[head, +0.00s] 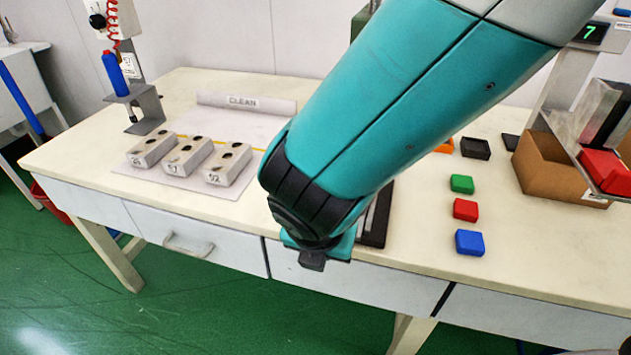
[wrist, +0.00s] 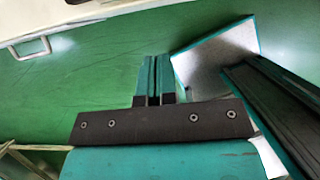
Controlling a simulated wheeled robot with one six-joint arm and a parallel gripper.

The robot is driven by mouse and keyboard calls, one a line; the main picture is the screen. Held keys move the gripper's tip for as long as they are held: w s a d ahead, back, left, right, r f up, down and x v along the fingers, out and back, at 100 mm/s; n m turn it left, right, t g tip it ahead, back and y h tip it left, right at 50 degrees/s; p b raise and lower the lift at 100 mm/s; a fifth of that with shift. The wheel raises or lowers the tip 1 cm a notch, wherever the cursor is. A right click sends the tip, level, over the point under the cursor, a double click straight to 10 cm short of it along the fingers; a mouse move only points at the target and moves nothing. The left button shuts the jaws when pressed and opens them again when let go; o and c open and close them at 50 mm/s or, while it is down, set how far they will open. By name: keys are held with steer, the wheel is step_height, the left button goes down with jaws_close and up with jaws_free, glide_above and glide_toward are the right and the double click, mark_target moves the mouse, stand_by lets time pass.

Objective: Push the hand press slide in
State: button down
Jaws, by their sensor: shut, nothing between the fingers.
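My teal arm crosses the middle of the head view and hides much of the table's centre. My gripper (head: 312,260) points down at the front edge of the table. In the wrist view its two teal fingers (wrist: 154,80) are together with nothing between them, over the green floor. I cannot make out the hand press or its slide for sure. A dark green piece (head: 361,20) shows behind my arm at the top, and a dark flat piece (head: 378,218) shows beside my gripper; either could belong to it.
Several numbered grey mould blocks (head: 186,157) sit on the left of the table (head: 330,255). Several coloured blocks, among them a blue one (head: 469,242), lie to the right. A cardboard box (head: 553,165) stands further right. A drawer handle (head: 188,246) sticks out in front.

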steer(key=shift+w+d+f, duration=0.3)
steer(key=shift+w+f, duration=0.2)
steer(key=shift+w, duration=0.3)
steer(key=shift+w+d+f, duration=0.3)
steer(key=shift+w+f, duration=0.15)
steer(key=shift+w, duration=0.4)
steer(key=shift+w+d+f, duration=0.3)
steer(key=shift+w+f, duration=0.2)
steer(key=shift+w, duration=0.3)
steer(key=w, duration=0.1)
steer(key=w+d+p, duration=0.1)
steer(key=w, duration=0.1)
steer(key=shift+r+p, duration=0.15)
steer(key=shift+p, duration=0.15)
steer(key=shift+w+d, duration=0.2)
steer(key=shift+w, duration=0.3)
steer(key=shift+s, duration=0.15)
